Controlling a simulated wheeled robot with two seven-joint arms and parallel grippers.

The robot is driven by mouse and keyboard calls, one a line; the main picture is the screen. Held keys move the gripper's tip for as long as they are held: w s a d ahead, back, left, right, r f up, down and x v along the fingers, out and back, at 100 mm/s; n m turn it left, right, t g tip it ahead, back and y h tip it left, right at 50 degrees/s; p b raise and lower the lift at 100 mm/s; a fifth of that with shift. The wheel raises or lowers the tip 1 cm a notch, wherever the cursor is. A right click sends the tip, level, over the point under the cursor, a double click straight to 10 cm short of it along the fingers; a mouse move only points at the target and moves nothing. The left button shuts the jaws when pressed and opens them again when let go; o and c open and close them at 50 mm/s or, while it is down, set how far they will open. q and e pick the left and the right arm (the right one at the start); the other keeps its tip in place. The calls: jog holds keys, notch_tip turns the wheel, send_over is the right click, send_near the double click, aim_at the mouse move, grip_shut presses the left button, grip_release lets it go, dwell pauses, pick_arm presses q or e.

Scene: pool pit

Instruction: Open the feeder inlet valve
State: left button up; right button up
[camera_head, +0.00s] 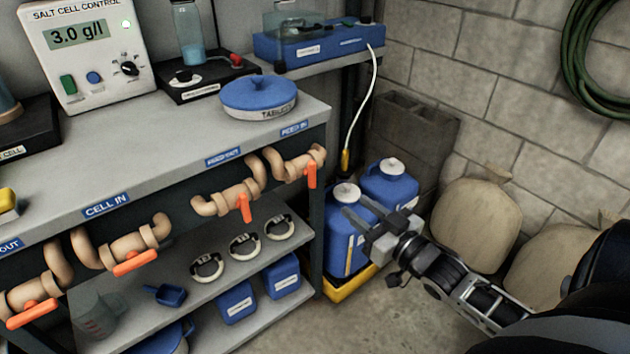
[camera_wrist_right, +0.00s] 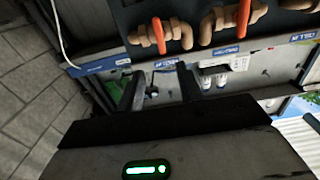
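The feeder inlet valve (camera_head: 300,165) is the rightmost valve on the bench front, under the blue FEED IN label (camera_head: 293,130). Its orange handle (camera_head: 311,175) hangs straight down, across the pipe. In the right wrist view, which is upside down, the handle (camera_wrist_right: 158,36) points up, beyond the fingertips. My right gripper (camera_head: 362,212) is open and empty, to the right of and below the handle, apart from it and in front of the blue jugs. Its fingers (camera_wrist_right: 158,88) also show apart in the wrist view. My left gripper is not in view.
A neighbouring valve's orange handle (camera_head: 245,207) also hangs down. The CELL IN valve's handle (camera_head: 135,263) lies along its pipe. Blue jugs (camera_head: 340,250) stand in a yellow tray right of the bench. Sacks (camera_head: 475,220) lean on the wall. Floor in front is clear.

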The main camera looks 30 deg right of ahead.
aim_at(314, 175)
jog(key=w, duration=0.4)
jog(key=w+b, duration=0.1)
jog(key=w, duration=0.4)
jog(key=w+a, duration=0.1)
jog(key=w, duration=0.4)
jog(key=shift+a, duration=0.1)
grip_shut()
